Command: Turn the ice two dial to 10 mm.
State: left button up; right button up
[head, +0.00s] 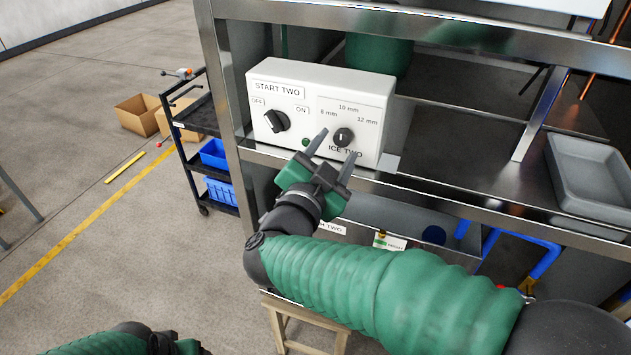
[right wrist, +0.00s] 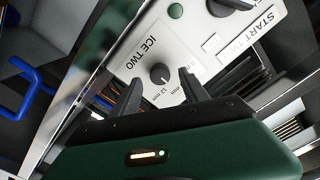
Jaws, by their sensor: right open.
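The ice two dial (head: 343,137) is a small round black knob with a pale mark, low on the right of a white control box (head: 320,82). The mark points roughly upward, but the exact setting is too small to read. Size labels in mm arch above it, 10 mm in the middle. My right gripper (head: 337,146) is open in front of the dial. In the right wrist view the dial (right wrist: 160,73) appears between the open fingertips (right wrist: 160,79); contact cannot be seen. My left arm shows at the bottom left, its fingers out of frame.
A larger black start two knob (head: 276,121) and a green light (head: 306,141) are left of the dial. The box stands on a metal shelf. A grey tray (head: 590,180) lies at the right. A dark cart with blue bins (head: 215,153) stands at the left.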

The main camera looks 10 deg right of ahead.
jog(key=b+v, duration=0.3)
jog(key=v, duration=1)
jog(key=shift+s+a, duration=0.2)
jog(key=shift+a, duration=0.15)
jog(key=shift+d, duration=0.1)
